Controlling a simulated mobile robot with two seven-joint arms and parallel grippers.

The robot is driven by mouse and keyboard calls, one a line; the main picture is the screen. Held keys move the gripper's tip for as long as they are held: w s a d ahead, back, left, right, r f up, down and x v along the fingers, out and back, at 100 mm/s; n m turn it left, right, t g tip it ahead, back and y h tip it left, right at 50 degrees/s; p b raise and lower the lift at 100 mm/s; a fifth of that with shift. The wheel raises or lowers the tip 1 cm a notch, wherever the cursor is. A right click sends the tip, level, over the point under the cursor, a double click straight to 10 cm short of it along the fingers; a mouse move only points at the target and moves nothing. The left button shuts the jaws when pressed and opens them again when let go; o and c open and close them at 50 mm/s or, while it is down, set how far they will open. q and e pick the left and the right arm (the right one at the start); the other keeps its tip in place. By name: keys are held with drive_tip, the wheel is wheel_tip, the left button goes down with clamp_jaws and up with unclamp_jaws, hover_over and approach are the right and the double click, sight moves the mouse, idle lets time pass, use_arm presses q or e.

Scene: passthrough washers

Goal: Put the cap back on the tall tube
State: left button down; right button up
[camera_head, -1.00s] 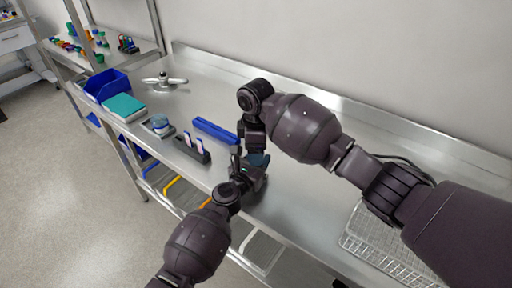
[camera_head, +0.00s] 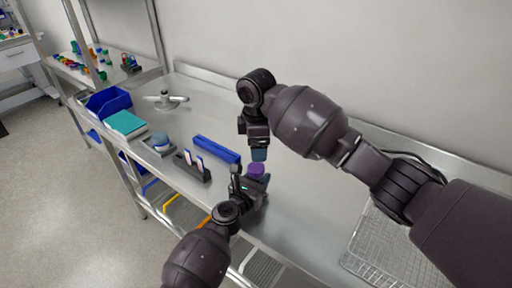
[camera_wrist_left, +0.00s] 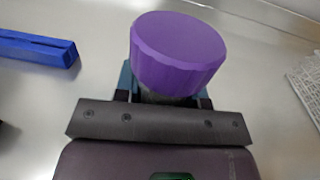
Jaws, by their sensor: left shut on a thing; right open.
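The purple cap (camera_head: 256,169) shows at the top of what my left gripper (camera_head: 250,186) holds. In the left wrist view the ribbed cap (camera_wrist_left: 178,52) sits just above the left fingers, over a narrow greyish strip that looks like the tube (camera_wrist_left: 170,98). The rest of the tube is hidden by the gripper. I cannot tell how tightly the cap sits. My left gripper is shut on the tube. My right gripper (camera_head: 258,155) points down just above the cap, open and apart from it.
A blue rack (camera_head: 217,149), a dark holder with two white-topped items (camera_head: 193,168), a small grey stand (camera_head: 158,144) and a teal box (camera_head: 125,124) lie to the left. A wire basket (camera_head: 390,245) is at right. Steel bench (camera_head: 310,200) is clear between.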

sight(256, 167)
drive_tip(key=n, duration=0.3)
drive_tip(key=r+n, duration=0.1)
drive_tip(key=n, duration=0.2)
drive_tip(key=shift+s, duration=0.1)
drive_tip(key=n, duration=0.4)
drive_tip(key=shift+s+a, duration=0.1)
drive_tip(key=shift+s, duration=0.2)
drive_tip(key=n, duration=0.4)
drive_tip(key=shift+s+a+n+g, duration=0.15)
drive_tip(key=shift+n+g, duration=0.15)
drive_tip(key=shift+n, duration=0.1)
drive_tip(key=shift+f, duration=4)
